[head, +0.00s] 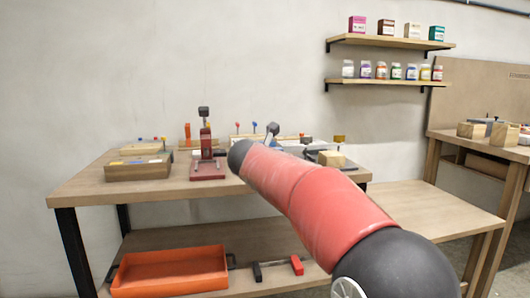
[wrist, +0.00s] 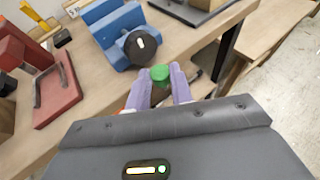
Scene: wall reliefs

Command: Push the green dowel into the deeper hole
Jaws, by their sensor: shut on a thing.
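The green dowel (wrist: 160,73) is in the wrist view, with its round green end between the two pale purple fingers of my gripper (wrist: 160,84). My gripper is shut on it, above the floor side of the table's front edge. The rest of the dowel is mostly hidden between the fingers. In the head view my red arm covers the gripper and the dowel. A wooden block (head: 138,168) sits at the left of the table and a smaller pale block (head: 331,158) at the right. I cannot make out holes or their depth in either.
A red press (head: 207,168) stands mid-table; a blue vise (wrist: 108,30) with a dark round knob is close beyond my gripper. An orange tray (head: 172,272) and a red-and-black clamp (head: 278,268) lie on the lower shelf. Wall shelves (head: 388,82) hold jars and boxes.

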